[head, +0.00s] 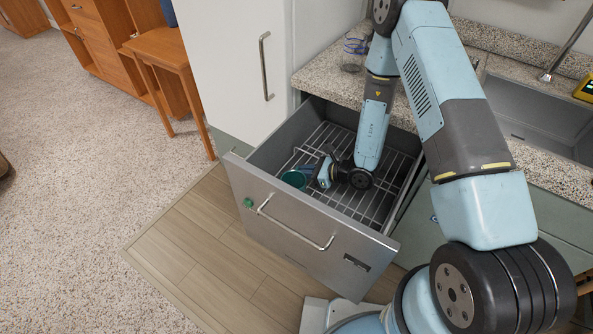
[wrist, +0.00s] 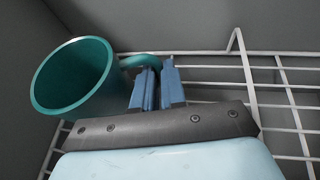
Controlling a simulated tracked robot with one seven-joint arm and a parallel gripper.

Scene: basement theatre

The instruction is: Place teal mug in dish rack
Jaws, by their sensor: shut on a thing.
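The teal mug (head: 296,179) is inside the open drawer, near its front left corner, low over the wire rack. In the wrist view the mug (wrist: 75,78) is at the left with its open mouth facing the camera, so it looks tilted. My gripper (head: 318,172) reaches down into the drawer from the right, and the wrist view shows its blue fingers (wrist: 153,85) shut on the mug's handle (wrist: 142,60). The dish rack (head: 368,205) is a grid of pale wires across the drawer. I cannot tell whether the mug touches the wires.
The steel drawer front (head: 300,235) is pulled out over the wood floor (head: 195,235). A speckled counter (head: 325,78) with a sink (head: 540,120) lies behind and right. A white cabinet (head: 225,60) stands left. Most of the rack is empty.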

